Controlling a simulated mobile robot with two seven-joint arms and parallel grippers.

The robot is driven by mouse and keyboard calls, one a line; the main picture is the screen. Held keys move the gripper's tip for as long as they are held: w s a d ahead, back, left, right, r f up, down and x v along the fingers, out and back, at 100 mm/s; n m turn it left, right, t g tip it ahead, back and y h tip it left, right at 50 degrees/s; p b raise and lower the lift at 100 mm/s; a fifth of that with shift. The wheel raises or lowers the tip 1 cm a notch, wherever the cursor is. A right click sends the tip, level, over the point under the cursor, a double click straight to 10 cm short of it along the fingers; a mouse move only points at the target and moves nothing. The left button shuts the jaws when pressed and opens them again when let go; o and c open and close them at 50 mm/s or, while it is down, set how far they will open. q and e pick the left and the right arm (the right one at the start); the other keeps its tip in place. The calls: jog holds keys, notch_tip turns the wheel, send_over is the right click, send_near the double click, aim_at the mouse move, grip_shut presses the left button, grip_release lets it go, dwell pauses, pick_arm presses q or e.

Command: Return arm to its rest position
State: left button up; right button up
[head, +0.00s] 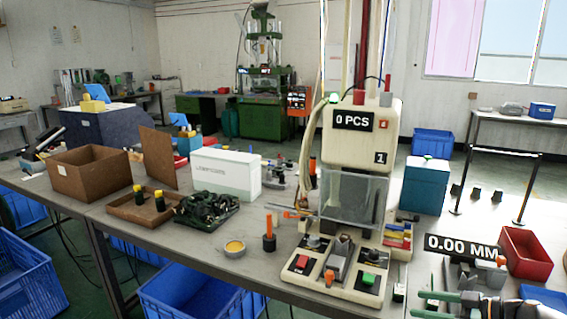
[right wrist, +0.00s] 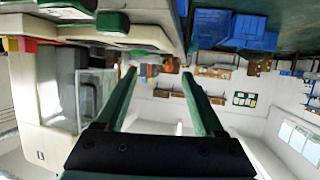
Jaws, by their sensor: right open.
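My right gripper (head: 424,303) shows at the lower right of the head view, near the front right of the workbench. Its green fingers are apart with nothing between them. In the right wrist view the same gripper (right wrist: 159,73) is open and empty, with both fingers reaching into free space. That view appears upside down, with the cream machine (right wrist: 40,85) on its left side. My left gripper is not in view.
The cream press machine (head: 362,140) stands left of my right gripper on the workbench (head: 215,275). A readout marked 0.00 MM (head: 462,247) and a red bin (head: 526,254) are close by. A blue crate (head: 185,297) stands below the bench front.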

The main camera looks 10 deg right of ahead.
jog(key=s+a+f+m+t+p, duration=0.15)
jog(key=s+a+f, duration=0.3)
jog(key=a, duration=0.95)
jog(key=s+a+f+p, duration=0.3)
jog(key=s+a+f, duration=0.15)
jog(key=a, duration=0.95)
pick_arm(q)
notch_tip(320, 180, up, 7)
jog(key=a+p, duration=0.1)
jog(key=p, duration=0.1)
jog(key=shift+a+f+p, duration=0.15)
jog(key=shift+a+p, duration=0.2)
jog(key=shift+p, duration=0.05)
pick_arm(e)
jog(key=s+d+f+m+g+h, duration=0.1)
jog(key=s+d+m+h, duration=0.1)
jog(key=s, duration=0.6)
jog(key=s+d+f+m+g+h, duration=0.1)
jog(key=s+f+m+h, duration=0.1)
jog(key=s+h, duration=0.3)
jog(key=s+m, duration=0.1)
jog(key=s, duration=0.3)
jog(key=shift+d, duration=0.4)
jog(key=shift+m, duration=0.25)
jog(key=shift+c, duration=0.2)
